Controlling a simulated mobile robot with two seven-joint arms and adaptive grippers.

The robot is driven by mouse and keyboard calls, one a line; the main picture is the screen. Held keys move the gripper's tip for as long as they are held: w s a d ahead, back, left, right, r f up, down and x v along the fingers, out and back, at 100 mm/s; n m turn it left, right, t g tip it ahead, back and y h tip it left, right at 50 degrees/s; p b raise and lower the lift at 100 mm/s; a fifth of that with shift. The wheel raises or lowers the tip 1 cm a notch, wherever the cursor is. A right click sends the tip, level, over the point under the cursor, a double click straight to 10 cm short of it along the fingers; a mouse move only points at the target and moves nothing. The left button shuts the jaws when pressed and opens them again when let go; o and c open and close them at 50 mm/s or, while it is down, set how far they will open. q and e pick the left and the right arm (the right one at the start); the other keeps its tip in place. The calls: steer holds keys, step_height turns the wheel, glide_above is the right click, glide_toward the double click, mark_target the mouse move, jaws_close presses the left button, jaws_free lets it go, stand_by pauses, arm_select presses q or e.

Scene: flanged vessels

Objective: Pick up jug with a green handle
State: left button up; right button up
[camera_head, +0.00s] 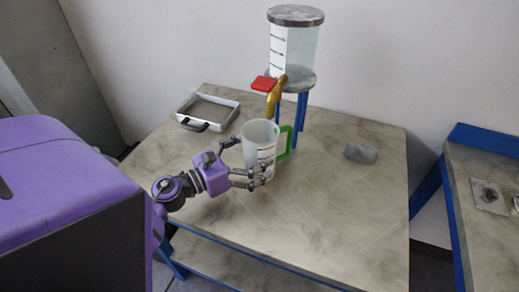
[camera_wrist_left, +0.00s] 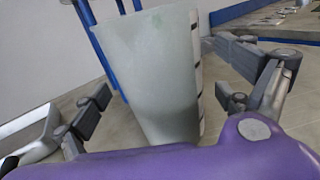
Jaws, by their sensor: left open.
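In the left wrist view the jug (camera_wrist_left: 155,75) stands between the two open fingers, with visible gaps on both sides. The handle is hidden in that view. My right gripper is not in view.
A clear vessel (camera_head: 302,48) with a red-handled brass tap (camera_head: 275,93) stands on a blue-legged stand behind the jug. A metal tray (camera_head: 208,110) lies at the back left, a grey block (camera_head: 360,153) at right. The table's (camera_head: 330,220) front is clear.

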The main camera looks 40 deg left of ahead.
arm_select(q)
steer(key=shift+x, duration=1.2)
steer(key=c, duration=1.4)
steer(key=shift+r, duration=0.2)
